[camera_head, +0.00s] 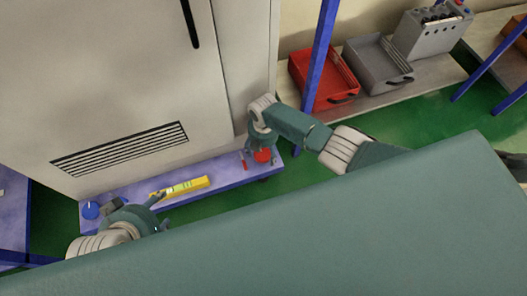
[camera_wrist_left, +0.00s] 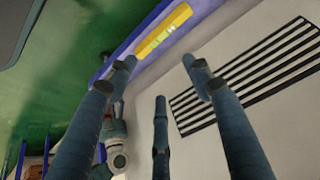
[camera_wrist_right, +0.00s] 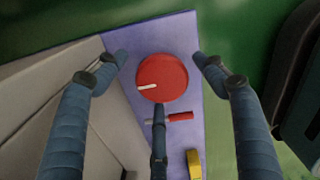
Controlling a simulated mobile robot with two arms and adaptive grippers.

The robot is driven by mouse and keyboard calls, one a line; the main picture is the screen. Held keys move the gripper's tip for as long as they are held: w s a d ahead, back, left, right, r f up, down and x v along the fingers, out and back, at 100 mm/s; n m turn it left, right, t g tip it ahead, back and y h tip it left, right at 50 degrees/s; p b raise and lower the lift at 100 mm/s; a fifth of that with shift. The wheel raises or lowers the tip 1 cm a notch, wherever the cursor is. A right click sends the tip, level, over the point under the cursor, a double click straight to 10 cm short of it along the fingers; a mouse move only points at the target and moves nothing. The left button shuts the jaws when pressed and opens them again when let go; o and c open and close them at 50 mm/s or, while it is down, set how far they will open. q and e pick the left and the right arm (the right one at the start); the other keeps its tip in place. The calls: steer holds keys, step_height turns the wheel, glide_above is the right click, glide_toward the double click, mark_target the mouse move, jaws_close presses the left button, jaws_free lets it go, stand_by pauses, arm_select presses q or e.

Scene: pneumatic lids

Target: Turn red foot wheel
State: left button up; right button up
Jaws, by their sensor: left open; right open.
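The red foot wheel (camera_head: 262,156) is a round red knob on the purple ledge (camera_head: 226,176) at the cabinet's foot. In the right wrist view the wheel (camera_wrist_right: 165,72) shows its face, with a short pale mark at its lower left. My right gripper (camera_head: 262,143) is over the wheel, pointing down. Its fingers (camera_wrist_right: 159,75) are spread open around the wheel's outline; I cannot tell whether they touch it. My left gripper (camera_head: 162,212) is open and empty by the ledge's left part. Its spread fingers also show in the left wrist view (camera_wrist_left: 160,78).
A red-handled tool (camera_wrist_right: 180,117) lies close beside the wheel. A yellow bar (camera_head: 190,186) lies mid-ledge, and a blue knob (camera_head: 91,210) is at the left end. The grey cabinet (camera_head: 110,80) rises behind. Red (camera_head: 325,92) and grey (camera_head: 372,75) bins stand at upper right.

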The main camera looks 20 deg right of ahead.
steer(key=c, duration=1.1)
